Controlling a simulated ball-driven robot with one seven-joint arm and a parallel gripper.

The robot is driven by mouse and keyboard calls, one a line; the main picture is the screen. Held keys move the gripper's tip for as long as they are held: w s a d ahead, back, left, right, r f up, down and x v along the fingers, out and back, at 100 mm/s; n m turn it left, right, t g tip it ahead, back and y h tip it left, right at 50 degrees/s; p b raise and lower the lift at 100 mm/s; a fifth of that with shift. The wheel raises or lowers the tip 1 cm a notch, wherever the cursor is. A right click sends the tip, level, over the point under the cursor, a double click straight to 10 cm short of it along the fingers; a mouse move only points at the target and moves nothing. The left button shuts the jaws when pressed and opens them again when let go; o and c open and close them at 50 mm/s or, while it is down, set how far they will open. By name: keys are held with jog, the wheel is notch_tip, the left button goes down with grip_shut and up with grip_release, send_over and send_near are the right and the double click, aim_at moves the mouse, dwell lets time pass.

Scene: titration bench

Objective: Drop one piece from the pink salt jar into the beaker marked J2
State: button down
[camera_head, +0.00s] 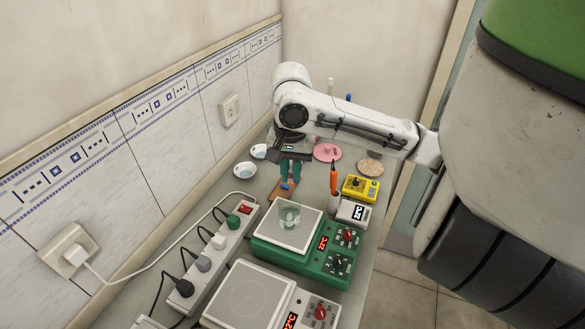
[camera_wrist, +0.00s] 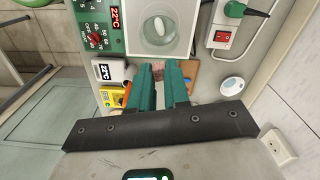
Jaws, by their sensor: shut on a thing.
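My gripper (camera_head: 290,177) has green fingers and hangs above a brown wooden board. In the wrist view its fingertips (camera_wrist: 158,66) are shut on a small pinkish-brown piece (camera_wrist: 158,72), mostly hidden by the fingers. A clear glass beaker (camera_head: 290,214) stands on the white plate of a green hot plate, nearer the camera than my gripper. In the wrist view the beaker (camera_wrist: 160,29) shows a white oval thing inside, ahead of the fingertips. No J2 mark is readable. I cannot make out the pink salt jar for certain.
The green hot plate (camera_head: 262,247) and a white one (camera_head: 275,312) fill the near bench. A power strip (camera_head: 215,255) with plugs lies left. Yellow (camera_head: 361,187) and white (camera_head: 353,213) devices and an orange pen (camera_head: 334,176) stand right. A pink dish (camera_head: 327,152) lies behind.

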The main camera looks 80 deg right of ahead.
jog(key=shift+f+b, duration=1.2)
jog(key=shift+f, duration=1.65)
jog(key=c, duration=1)
grip_release()
jog(key=shift+r, duration=0.1)
notch_tip(320, 180, up, 11)
jog(key=shift+f, duration=0.15)
